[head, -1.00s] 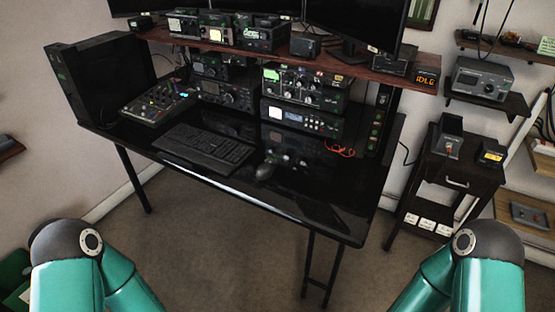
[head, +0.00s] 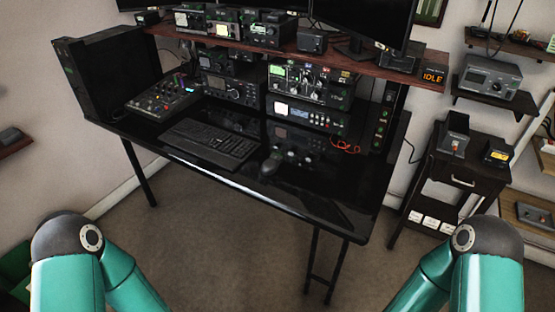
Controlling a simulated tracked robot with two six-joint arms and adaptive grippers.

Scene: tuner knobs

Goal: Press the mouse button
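A dark computer mouse (head: 271,162) lies on the glossy black desk (head: 215,174), just right of the black keyboard (head: 211,143). Its buttons are too small to make out. Only teal upper parts of my two arms show at the lower left and lower right of the head view. Neither gripper is in view. Nothing of mine touches the mouse or the desk in what I see.
Stacked radio units (head: 308,98) stand at the back of the desk under a wooden shelf (head: 300,58). A mixer panel (head: 163,97) is left of the keyboard. A red cable (head: 346,147) lies right of the mouse. A dark side cabinet (head: 456,172) stands to the right. The desk front is clear.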

